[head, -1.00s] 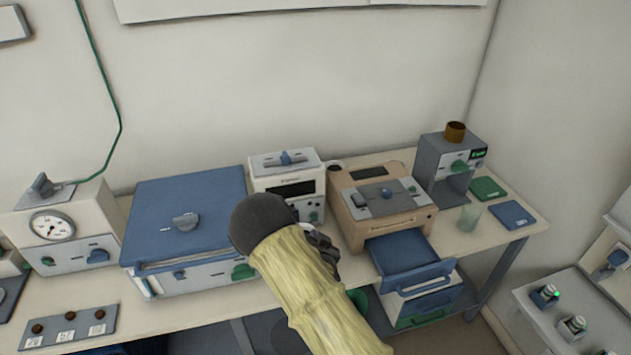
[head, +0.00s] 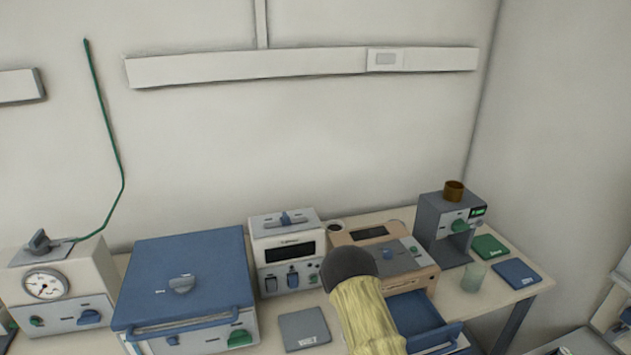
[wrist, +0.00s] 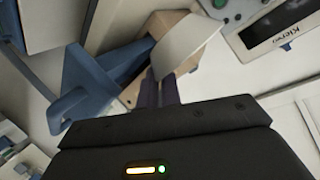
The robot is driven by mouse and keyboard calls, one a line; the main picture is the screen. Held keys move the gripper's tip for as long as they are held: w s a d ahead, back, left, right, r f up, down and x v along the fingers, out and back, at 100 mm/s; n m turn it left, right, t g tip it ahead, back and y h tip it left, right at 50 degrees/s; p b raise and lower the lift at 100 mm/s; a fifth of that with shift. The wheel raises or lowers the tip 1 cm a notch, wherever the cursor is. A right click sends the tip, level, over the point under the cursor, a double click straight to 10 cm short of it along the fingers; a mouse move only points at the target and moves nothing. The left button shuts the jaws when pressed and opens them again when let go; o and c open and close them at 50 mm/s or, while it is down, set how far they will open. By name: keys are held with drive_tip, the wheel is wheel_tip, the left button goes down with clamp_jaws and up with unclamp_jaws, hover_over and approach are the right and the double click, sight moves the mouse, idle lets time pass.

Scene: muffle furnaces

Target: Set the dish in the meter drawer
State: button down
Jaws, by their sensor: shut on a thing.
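The tan meter (head: 426,275) stands on the bench with its blue drawer (head: 412,315) pulled out at the front. My forearm hides the drawer's left part and the meter's front left corner. My gripper (wrist: 162,84) shows in the wrist view, its dark fingers shut on a pale, curved piece, which looks like the dish (wrist: 188,48). The dish is tilted in this view and its inside cannot be seen. The blue drawer also shows there (wrist: 100,62), left of the fingertips, apart from the dish. In the head view my arm hides the gripper and dish.
A white display unit (head: 285,229) stands left of the meter, with a blue-lidded furnace (head: 190,265) beyond it. A grey device (head: 433,226), a glass beaker (head: 473,277) and a blue pad (head: 518,273) are at the right. A grey pad (head: 304,329) lies on the bench.

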drive_tip(key=s+f, duration=0.4)
drive_tip(key=f, duration=0.1)
drive_tip(key=shift+s+f, duration=0.15)
drive_tip(key=shift+f, duration=0.1)
idle(0.4)
